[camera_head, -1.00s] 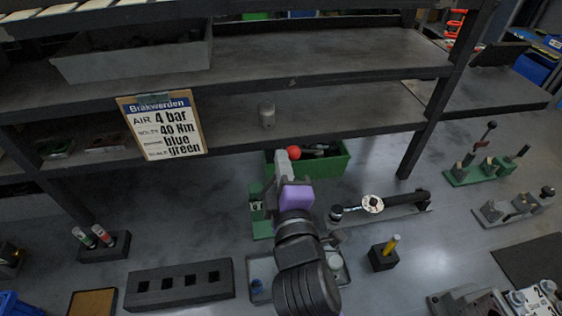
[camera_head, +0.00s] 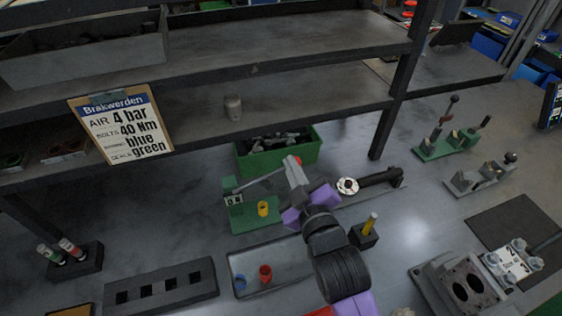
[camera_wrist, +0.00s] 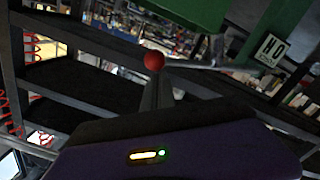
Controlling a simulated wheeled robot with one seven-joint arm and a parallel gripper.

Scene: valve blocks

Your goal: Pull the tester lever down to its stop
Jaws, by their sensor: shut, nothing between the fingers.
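The tester has a green base (camera_head: 240,217) with a small upright housing (camera_head: 232,198) at its left end and a yellow piece (camera_head: 263,208) on it. Its grey lever (camera_head: 262,184) slants up to the right from the housing and ends in a red ball (camera_head: 297,161). My gripper (camera_head: 291,163) is shut and empty, its tips at the ball. In the wrist view the red ball (camera_wrist: 153,61) shows just beyond the shut fingertips (camera_wrist: 156,78), with the lever (camera_wrist: 195,65) running right. Whether the tips touch the ball I cannot tell.
A green bin (camera_head: 280,152) with dark parts stands behind the lever. A grey tray (camera_head: 285,278) with small cups lies in front. A torque wrench (camera_head: 375,181) and a block with a yellow handle (camera_head: 365,234) are to the right. Shelves (camera_head: 210,115) rise behind.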

